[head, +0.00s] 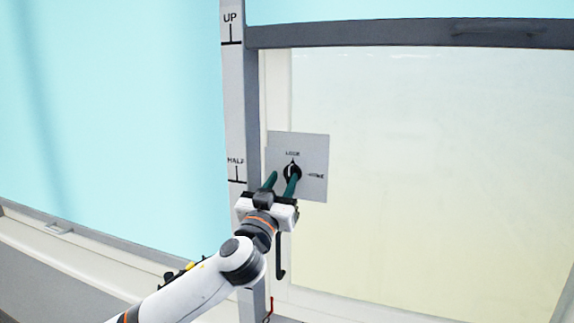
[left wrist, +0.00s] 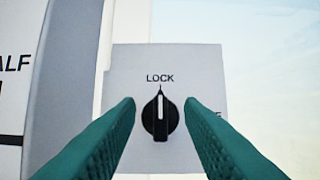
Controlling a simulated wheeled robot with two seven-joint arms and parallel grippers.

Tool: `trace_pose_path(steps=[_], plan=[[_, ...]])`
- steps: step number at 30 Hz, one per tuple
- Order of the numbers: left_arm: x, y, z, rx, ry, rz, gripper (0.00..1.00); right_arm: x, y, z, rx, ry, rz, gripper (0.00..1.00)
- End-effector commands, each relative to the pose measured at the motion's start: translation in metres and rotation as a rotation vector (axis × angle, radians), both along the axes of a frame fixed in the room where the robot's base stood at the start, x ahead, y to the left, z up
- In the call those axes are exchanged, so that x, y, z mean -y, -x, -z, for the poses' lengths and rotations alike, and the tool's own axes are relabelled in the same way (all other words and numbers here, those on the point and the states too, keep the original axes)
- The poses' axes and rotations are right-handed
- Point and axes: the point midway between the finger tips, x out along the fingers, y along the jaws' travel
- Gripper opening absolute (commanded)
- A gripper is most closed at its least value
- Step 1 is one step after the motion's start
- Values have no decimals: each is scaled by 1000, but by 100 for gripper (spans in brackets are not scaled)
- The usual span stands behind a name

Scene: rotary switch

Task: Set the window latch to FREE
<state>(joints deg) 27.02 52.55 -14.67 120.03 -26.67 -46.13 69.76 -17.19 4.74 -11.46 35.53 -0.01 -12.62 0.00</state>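The window latch is a black rotary knob (left wrist: 160,117) on a square grey plate (head: 313,150). Its white pointer line points straight up at the word LOCK in the left wrist view. A second label sits to the right of the knob, partly hidden by a finger in the left wrist view and too blurred to read surely in the head view. My left gripper (head: 281,182) is open, with green fingers in front of the plate. In the left wrist view the fingers (left wrist: 160,105) stand on either side of the knob, with gaps, not gripping it. My right gripper is not in view.
A grey post (head: 233,100) marked UP and HALF stands left of the plate. A dark frame bar (head: 400,35) crosses above the pale window pane (head: 430,180). A black hook-shaped handle (head: 281,262) hangs below the plate, near my left wrist.

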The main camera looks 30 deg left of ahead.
Motion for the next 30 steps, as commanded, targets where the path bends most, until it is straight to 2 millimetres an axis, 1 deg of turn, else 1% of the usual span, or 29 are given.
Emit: trace_pose_path(steps=[1, 3, 7, 11, 17, 18, 20, 24, 30], plan=[[-2, -8, -8, 1, -1, -1, 35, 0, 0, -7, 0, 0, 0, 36], [-4, -17, -10, 2, 2, -1, 35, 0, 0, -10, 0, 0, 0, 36], [-6, -27, -13, 0, 1, 0, 35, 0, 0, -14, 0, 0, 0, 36], [-7, -31, -13, -1, 1, 1, 35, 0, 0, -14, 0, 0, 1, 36], [-7, -31, -12, -1, 1, 1, 35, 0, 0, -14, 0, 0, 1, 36], [-7, -31, -12, -1, 1, 1, 33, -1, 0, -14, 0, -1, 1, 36], [-7, -31, -12, -1, 1, 1, 23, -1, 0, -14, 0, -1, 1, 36], [-7, -31, -12, -2, 1, 1, 0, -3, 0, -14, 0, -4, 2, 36], [-7, -31, -10, -4, 0, 2, 0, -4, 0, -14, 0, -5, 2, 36]])
